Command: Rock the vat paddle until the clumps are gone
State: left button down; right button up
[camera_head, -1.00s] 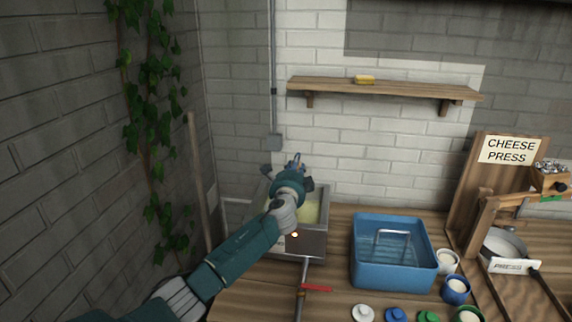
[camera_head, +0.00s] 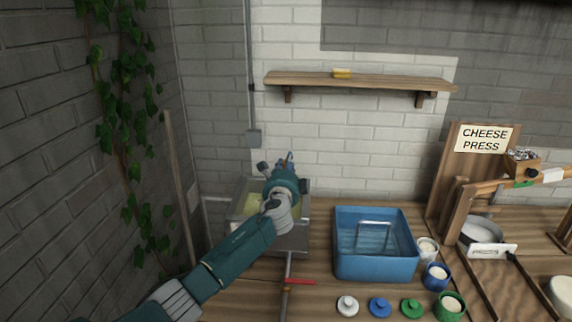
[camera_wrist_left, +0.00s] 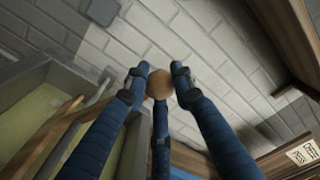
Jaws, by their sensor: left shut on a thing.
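The metal vat (camera_head: 295,236) stands at the back left of the counter, with pale yellow-green contents (camera_head: 252,204); my arm hides much of it. I cannot tell whether clumps are in it. My left gripper (camera_head: 287,163) is above the vat. In the left wrist view its fingers (camera_wrist_left: 160,84) are shut around a round brown wooden knob (camera_wrist_left: 160,86), which looks like the paddle's handle end. The vat also shows in the left wrist view (camera_wrist_left: 62,78), with a wooden bar (camera_wrist_left: 55,130) across it. My right gripper is out of view.
A blue basin (camera_head: 375,268) stands right of the vat. Several small jars and lids (camera_head: 380,307) are in front of it. A pipe with a red lever (camera_head: 300,281) lies before the vat. The cheese press (camera_head: 455,185) is at the right. A wall shelf (camera_head: 360,82) hangs above.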

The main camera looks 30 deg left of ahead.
pick_arm(q)
jog(key=shift+d+f, duration=0.2)
jog(key=shift+f, duration=0.2)
jog(key=c, duration=1.6)
grip_release()
jog(key=shift+c, duration=0.2)
jog(key=shift+o, duration=1.2)
jog(key=shift+r, duration=0.15)
jog(key=v, duration=1.2)
